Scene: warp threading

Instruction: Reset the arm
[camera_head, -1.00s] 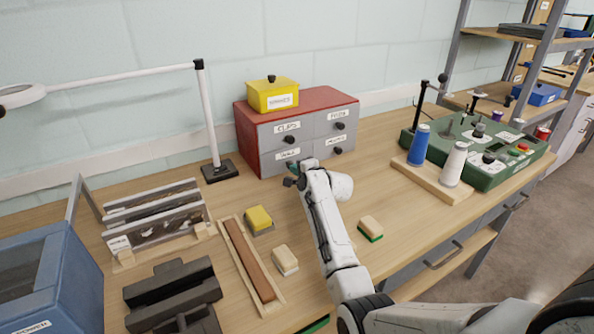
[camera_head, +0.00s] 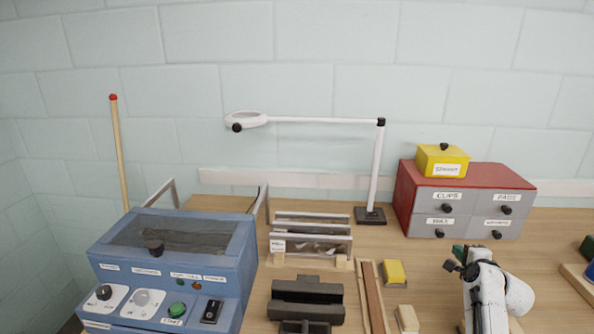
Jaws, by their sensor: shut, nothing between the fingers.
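My arm reaches up from the lower right of the head view over the wooden table. My gripper (camera_head: 459,259) is at its far end, small and dark, in front of the drawer cabinet (camera_head: 408,187). The fingers look closed and nothing shows between them. The gripper is apart from the drawer knobs as far as I can see. The rest of my arm runs out of the bottom of the picture.
A blue machine (camera_head: 233,275) with knobs and a green button stands at the left. A rack (camera_head: 310,240), a dark grey block (camera_head: 307,297), a yellow block (camera_head: 394,272) and a lamp (camera_head: 375,175) stand in the middle. A yellow box (camera_head: 443,160) sits on the cabinet.

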